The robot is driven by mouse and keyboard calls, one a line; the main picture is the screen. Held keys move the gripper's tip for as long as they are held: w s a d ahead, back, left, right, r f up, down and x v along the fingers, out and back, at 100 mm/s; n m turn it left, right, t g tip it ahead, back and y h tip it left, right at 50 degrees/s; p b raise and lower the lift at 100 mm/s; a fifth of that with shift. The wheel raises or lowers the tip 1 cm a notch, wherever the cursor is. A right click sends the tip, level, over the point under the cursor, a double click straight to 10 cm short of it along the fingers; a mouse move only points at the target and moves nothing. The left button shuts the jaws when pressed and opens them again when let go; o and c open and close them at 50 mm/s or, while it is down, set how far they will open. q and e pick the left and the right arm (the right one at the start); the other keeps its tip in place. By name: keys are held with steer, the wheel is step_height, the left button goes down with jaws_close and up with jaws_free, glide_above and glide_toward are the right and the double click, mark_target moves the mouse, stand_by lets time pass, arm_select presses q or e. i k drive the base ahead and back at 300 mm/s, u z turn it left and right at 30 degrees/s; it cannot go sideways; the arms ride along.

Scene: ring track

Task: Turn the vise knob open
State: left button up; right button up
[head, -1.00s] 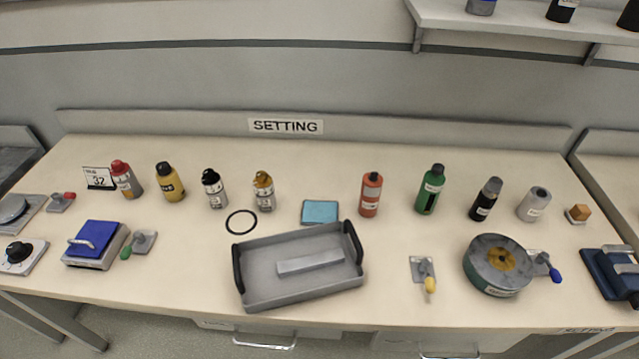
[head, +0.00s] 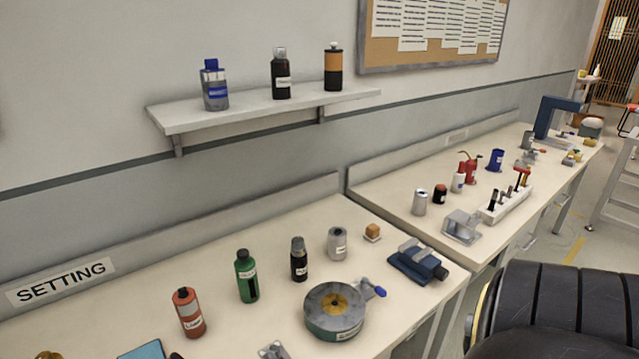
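A blue and grey vise (head: 418,262) sits at the right end of the near bench, close to its front right corner. A dark piece at its front end (head: 441,272) may be the knob; it is too small to tell how far it is turned. The vise stands upright on the bench top, and nothing touches it. Neither of my grippers shows in the head view.
A round grey-green device with a blue-tipped lever (head: 335,311) stands left of the vise. An orange block (head: 373,231) and a grey bottle (head: 337,244) are behind. A second bench (head: 385,187) adjoins. A large black ribbed shape (head: 560,310) fills the lower right.

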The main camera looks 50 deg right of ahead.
mark_target(441, 274)
steer(key=z, duration=2.35)
steer(key=k, duration=0.4)
steer(key=z, duration=0.75)
steer(key=i, duration=1.1)
steer(key=u, duration=0.55)
